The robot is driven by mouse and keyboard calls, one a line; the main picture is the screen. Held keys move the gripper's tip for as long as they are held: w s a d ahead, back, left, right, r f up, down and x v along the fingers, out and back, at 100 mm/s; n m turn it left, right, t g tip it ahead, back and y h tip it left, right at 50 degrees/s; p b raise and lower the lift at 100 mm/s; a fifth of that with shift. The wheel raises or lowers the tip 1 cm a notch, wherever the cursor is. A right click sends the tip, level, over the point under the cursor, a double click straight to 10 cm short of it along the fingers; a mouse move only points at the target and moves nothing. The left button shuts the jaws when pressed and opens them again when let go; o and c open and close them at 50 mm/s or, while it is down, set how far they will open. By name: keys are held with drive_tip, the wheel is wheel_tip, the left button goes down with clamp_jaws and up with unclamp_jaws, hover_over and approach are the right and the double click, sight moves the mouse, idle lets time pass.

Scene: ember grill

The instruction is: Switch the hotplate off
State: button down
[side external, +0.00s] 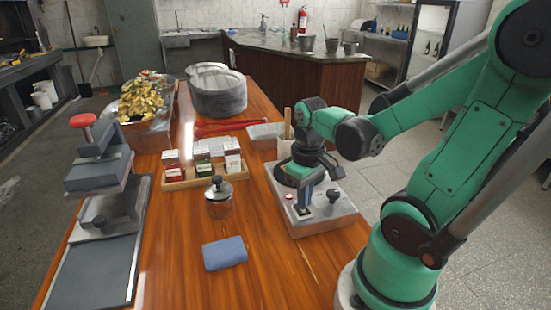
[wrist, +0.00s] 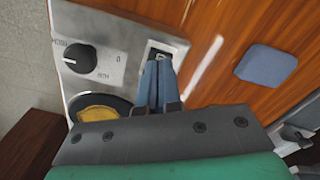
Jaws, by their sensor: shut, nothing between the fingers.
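The hotplate (side external: 312,222) is a metal box on the right side of the wooden table. Its black dial (wrist: 80,57) with lettering is in the wrist view, beside a small framed switch (wrist: 159,47). The dial also shows in the side view (side external: 333,195). A small red spot (side external: 290,197) is on the box's top. A dark round cooking plate (wrist: 88,103) holds a yellow-brown food piece (wrist: 98,114). My gripper (wrist: 158,63) is shut and empty, pointing down with its tips at or just over the switch. I cannot tell whether they touch. The fingers hide part of the switch.
A blue cloth or sponge (side external: 225,253) lies on the table, with a lidded glass jar (side external: 219,197) behind it. A wooden rack (side external: 205,179) of small boxes and a big grey pot (side external: 217,95) stand farther back. A press (side external: 100,205) is at left.

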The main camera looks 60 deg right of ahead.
sight(300, 211)
drive_tip(key=shift+f, duration=0.7)
idle(0.3)
drive_tip(key=shift+r, duration=3.5)
drive_tip(key=shift+w+a, duration=0.25)
drive_tip(key=w+a+r+n+t, duration=0.1)
drive_tip(key=w+a+n+t, duration=0.2)
drive_tip(key=w+a+t, duration=0.4)
drive_tip(key=shift+w+a+r, duration=0.2)
drive_tip(key=shift+w+a, duration=0.05)
drive_tip(key=shift+a, duration=0.85)
